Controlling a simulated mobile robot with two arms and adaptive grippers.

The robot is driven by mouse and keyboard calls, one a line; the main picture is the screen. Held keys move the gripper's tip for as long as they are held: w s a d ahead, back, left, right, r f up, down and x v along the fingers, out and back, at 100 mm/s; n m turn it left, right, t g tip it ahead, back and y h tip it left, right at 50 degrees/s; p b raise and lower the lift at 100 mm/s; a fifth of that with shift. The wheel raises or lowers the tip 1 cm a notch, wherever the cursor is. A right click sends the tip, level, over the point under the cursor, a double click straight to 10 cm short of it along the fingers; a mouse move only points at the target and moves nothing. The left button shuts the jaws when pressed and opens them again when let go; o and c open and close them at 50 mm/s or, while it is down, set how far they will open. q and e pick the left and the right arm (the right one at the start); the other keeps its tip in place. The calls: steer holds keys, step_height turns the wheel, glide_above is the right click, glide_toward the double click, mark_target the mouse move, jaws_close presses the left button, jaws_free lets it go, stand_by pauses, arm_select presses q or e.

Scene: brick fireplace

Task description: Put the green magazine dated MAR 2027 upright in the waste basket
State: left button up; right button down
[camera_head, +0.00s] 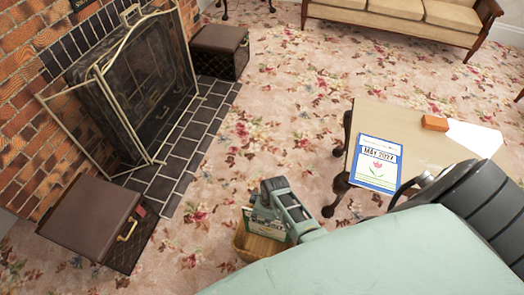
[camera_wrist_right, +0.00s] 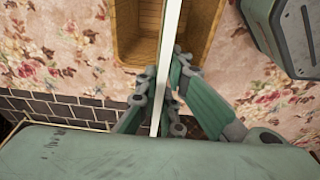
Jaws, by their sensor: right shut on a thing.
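My right gripper (camera_head: 270,207) is shut on a thin magazine (camera_head: 265,223) with some green on its cover. Its date cannot be read at this size. In the right wrist view the magazine (camera_wrist_right: 168,60) shows edge-on as a pale strip between the fingers (camera_wrist_right: 163,103). It is held upright over the opening of the tan waste basket (camera_head: 262,246), which stands on the carpet. The basket (camera_wrist_right: 125,45) also shows below the magazine in the right wrist view. Whether the magazine's lower edge touches the basket floor is hidden. My left gripper is not in view.
A blue-bordered magazine marked MAY 2027 (camera_head: 377,166) lies on the low table (camera_head: 385,118), with an orange block (camera_head: 435,123) and white paper (camera_head: 474,138). Brown cases (camera_head: 88,212) (camera_head: 218,50) stand by the fireplace screen (camera_head: 130,85). Carpet around the basket is clear.

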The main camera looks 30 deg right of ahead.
steer(key=c, duration=1.8)
jaws_free()
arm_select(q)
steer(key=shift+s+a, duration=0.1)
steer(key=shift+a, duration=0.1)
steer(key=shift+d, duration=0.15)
arm_select(e)
steer(key=r, duration=0.4)
steer(key=s+r, duration=0.1)
steer(key=r, duration=0.3)
steer(key=d+r, duration=0.1)
steer(key=r, duration=0.3)
steer(key=shift+s+d, duration=0.1)
steer(key=shift+s, duration=0.25)
